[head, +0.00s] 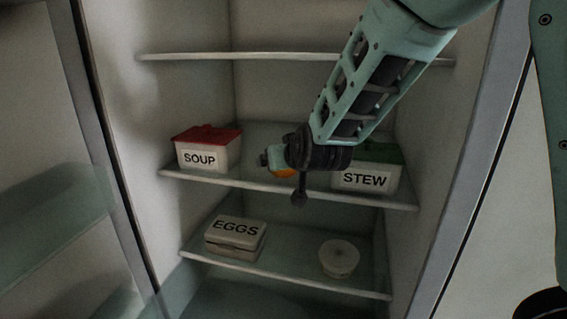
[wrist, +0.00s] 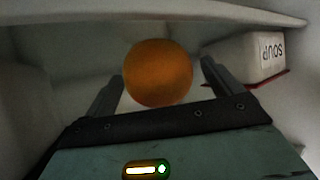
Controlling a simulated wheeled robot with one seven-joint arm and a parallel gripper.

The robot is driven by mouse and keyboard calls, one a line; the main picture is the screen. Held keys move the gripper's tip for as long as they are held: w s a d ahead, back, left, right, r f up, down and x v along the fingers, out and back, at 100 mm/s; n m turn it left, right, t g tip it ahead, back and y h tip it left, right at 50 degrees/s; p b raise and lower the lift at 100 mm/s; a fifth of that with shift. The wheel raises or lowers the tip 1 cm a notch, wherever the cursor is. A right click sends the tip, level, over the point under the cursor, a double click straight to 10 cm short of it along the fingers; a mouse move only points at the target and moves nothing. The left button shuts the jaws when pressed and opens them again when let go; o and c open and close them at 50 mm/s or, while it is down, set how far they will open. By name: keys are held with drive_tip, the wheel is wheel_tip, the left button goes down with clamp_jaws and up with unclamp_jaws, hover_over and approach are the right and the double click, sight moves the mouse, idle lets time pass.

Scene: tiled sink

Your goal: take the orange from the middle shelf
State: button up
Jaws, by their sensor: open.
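The orange (wrist: 158,73) is a round fruit, centred in the wrist view between the two dark fingers of my gripper (wrist: 163,74). My gripper is open, with a finger on either side of the orange; I cannot tell whether either touches it. In the head view only a small part of the orange (head: 285,173) shows on the middle shelf (head: 232,181), below my gripper (head: 272,158). My wrist hides the rest of it.
On the middle shelf, a red-lidded SOUP box (head: 205,150) stands left of the orange and a green-lidded STEW box (head: 366,178) stands right. An EGGS carton (head: 235,238) and a round pale container (head: 339,258) sit below. The upper shelf (head: 200,56) is bare where visible.

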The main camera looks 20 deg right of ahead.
drive_tip(key=shift+x, duration=1.3)
drive_tip(key=c, duration=1.2)
drive_tip(key=shift+o, duration=0.2)
drive_tip(key=shift+r, duration=0.1)
